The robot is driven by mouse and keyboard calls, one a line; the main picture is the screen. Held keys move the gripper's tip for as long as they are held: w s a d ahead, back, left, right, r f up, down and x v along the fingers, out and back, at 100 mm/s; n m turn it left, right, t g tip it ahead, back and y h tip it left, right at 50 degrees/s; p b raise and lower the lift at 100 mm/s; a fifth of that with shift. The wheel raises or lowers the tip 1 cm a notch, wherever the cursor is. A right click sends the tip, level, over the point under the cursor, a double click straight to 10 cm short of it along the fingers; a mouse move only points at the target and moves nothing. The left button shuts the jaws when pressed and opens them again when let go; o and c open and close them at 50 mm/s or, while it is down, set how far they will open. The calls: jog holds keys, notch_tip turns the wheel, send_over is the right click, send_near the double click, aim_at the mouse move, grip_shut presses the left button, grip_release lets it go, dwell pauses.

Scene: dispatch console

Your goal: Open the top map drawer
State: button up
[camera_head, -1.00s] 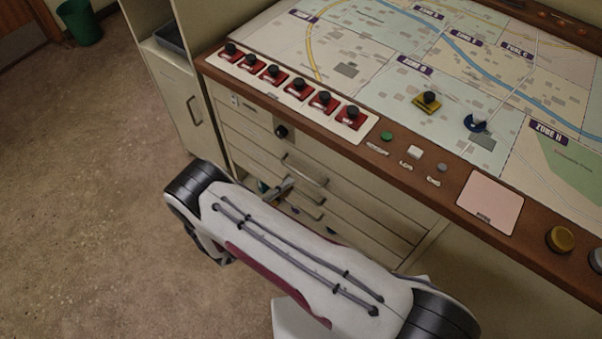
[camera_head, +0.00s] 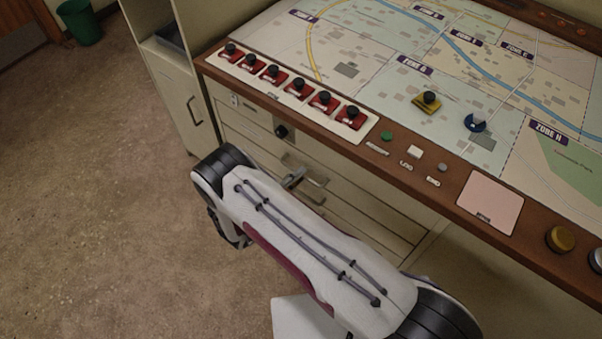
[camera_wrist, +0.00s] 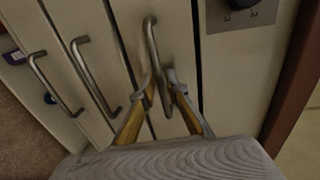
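The top map drawer (camera_head: 345,193) is the uppermost drawer front under the console, flush with the cabinet. Its metal bar handle (camera_head: 313,171) also shows in the wrist view (camera_wrist: 151,35). In the wrist view my gripper (camera_wrist: 160,82) has one fingertip on each side of this handle. The left fingertip looks close to or against the bar, and a small gap shows at the right one. The fingers look open. In the head view my gripper (camera_head: 293,180) is at the handle, and my arm hides the lower-left drawer fronts.
Above the drawer a dark knob (camera_head: 281,131) sits on a plate; it shows in the wrist view (camera_wrist: 238,2) too. Lower drawer handles (camera_wrist: 92,75) stand close to the left finger. The console's wooden edge (camera_head: 330,138) overhangs the drawers.

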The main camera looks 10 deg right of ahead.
jog(key=shift+x, duration=0.85)
grip_shut()
jog(key=shift+s+a, duration=0.1)
jog(key=shift+a, duration=0.05)
jog(key=f+v, duration=0.2)
jog(key=v, duration=1)
jog(key=s+f+v, duration=0.1)
jog(key=f+v, duration=0.2)
jog(key=v, duration=1)
jog(key=shift+a, duration=0.5)
jog(key=shift+f, duration=0.1)
grip_release()
